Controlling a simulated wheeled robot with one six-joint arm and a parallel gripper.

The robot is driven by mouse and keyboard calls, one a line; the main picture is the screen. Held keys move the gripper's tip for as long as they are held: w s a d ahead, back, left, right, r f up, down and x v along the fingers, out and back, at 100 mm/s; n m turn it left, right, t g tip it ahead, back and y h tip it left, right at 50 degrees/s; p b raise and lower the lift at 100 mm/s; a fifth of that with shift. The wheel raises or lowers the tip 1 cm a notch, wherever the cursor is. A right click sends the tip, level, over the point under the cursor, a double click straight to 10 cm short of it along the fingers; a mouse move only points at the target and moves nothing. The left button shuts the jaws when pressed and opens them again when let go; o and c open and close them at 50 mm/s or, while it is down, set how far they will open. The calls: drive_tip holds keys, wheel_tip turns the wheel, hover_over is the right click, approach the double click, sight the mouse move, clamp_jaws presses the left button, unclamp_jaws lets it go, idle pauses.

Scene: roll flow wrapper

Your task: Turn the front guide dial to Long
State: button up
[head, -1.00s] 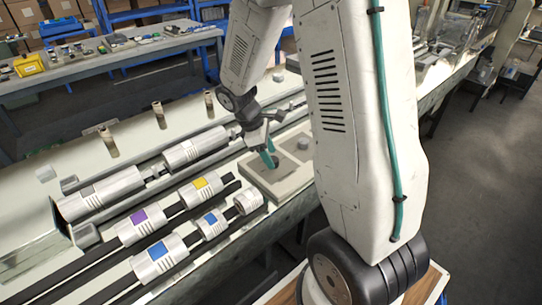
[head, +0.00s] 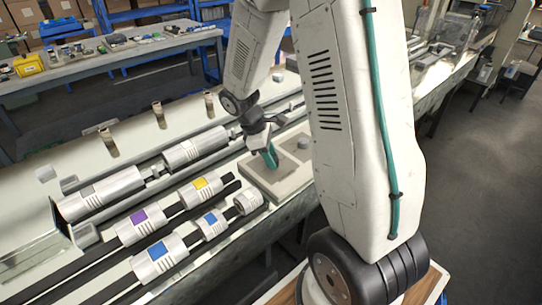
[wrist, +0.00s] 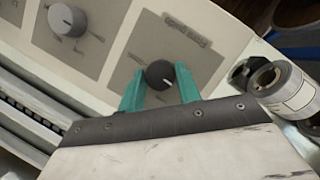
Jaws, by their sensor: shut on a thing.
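A dark round dial (wrist: 160,75) with a small pale pointer mark sits on a grey panel plate (wrist: 203,63) in the wrist view. My gripper (wrist: 161,88) has its teal fingers on either side of the dial, shut on it. The lettering on the plate is too blurred and tilted to read surely, so I cannot tell which setting the mark points at. In the head view my gripper (head: 270,157) is down at the grey panel (head: 262,183), and its fingers hide the dial.
A second, light grey knob (wrist: 67,20) sits on the neighbouring plate, and it also shows in the head view (head: 304,142). Silver rollers with coloured labels, such as a blue-marked roller (head: 158,261), lie left of the panel. A metal cylinder (wrist: 283,88) is close right of the fingers.

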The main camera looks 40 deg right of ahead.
drive_tip(key=m+y, duration=0.1)
drive_tip(key=m, duration=0.1)
drive_tip(key=m+y, duration=0.1)
drive_tip(key=m, duration=0.2)
drive_tip(key=shift+w+d+g, duration=0.1)
drive_tip(key=shift+d+g, duration=0.05)
drive_tip(key=shift+g, duration=0.25)
drive_tip(key=m+y, duration=0.1)
drive_tip(key=m, duration=0.2)
drive_tip(key=m+y, duration=0.1)
drive_tip(key=m, duration=0.2)
drive_tip(key=shift+d, duration=0.1)
idle(0.3)
drive_tip(key=o, duration=1)
drive_tip(key=shift+c, duration=0.2)
drive_tip(key=v, duration=0.7)
drive_tip(key=shift+w+r, duration=0.2)
drive_tip(key=shift+r, duration=0.15)
drive_tip(key=shift+d+m, duration=0.1)
drive_tip(key=shift+m, duration=0.2)
